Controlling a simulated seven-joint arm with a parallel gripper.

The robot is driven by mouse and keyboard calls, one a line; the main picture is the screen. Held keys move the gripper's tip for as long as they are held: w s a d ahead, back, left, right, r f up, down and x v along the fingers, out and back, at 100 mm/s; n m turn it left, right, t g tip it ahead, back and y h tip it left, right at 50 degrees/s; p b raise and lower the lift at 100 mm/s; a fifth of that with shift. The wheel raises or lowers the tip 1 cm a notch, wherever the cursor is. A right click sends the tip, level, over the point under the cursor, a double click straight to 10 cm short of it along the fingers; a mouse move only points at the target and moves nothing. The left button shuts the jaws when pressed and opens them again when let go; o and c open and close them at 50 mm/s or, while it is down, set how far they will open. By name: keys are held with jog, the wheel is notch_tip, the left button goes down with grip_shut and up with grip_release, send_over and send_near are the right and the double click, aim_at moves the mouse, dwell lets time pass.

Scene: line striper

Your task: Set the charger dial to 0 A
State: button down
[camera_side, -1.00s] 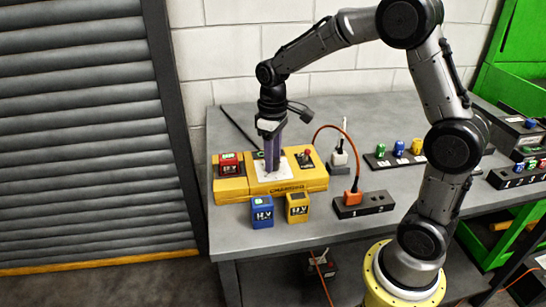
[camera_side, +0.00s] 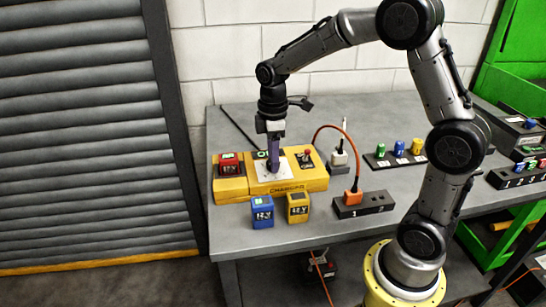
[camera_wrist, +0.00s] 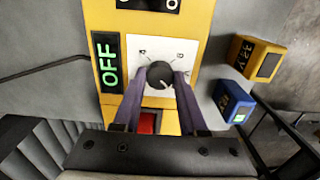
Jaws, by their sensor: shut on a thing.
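The yellow charger (camera_side: 312,183) sits on the grey bench. Its white dial plate (camera_side: 289,165) is under my gripper (camera_side: 274,170), which points straight down; the fingers hide the knob in the side view. In the wrist view, the dark round dial knob (camera_wrist: 159,74) sits between the fingertips of my gripper (camera_wrist: 158,78), which is shut on it. A small light mark shows at the knob's lower right. The plate around it (camera_wrist: 148,45) has small marks too blurred to read surely. A display (camera_wrist: 107,62) beside it reads OFF in green.
A red battery (camera_side: 230,164) sits in the charger's left end. Blue (camera_side: 262,212) and yellow (camera_side: 298,208) batteries stand close in front. A red-topped switch (camera_side: 307,156), an orange plug (camera_side: 353,196) and its cable are to the right.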

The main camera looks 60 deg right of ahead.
dwell(0.4)
jog(key=shift+c, duration=2.2)
grip_release()
jog(key=shift+r, duration=0.15)
notch_tip(320, 180, up, 14)
jog(key=shift+f, duration=0.2)
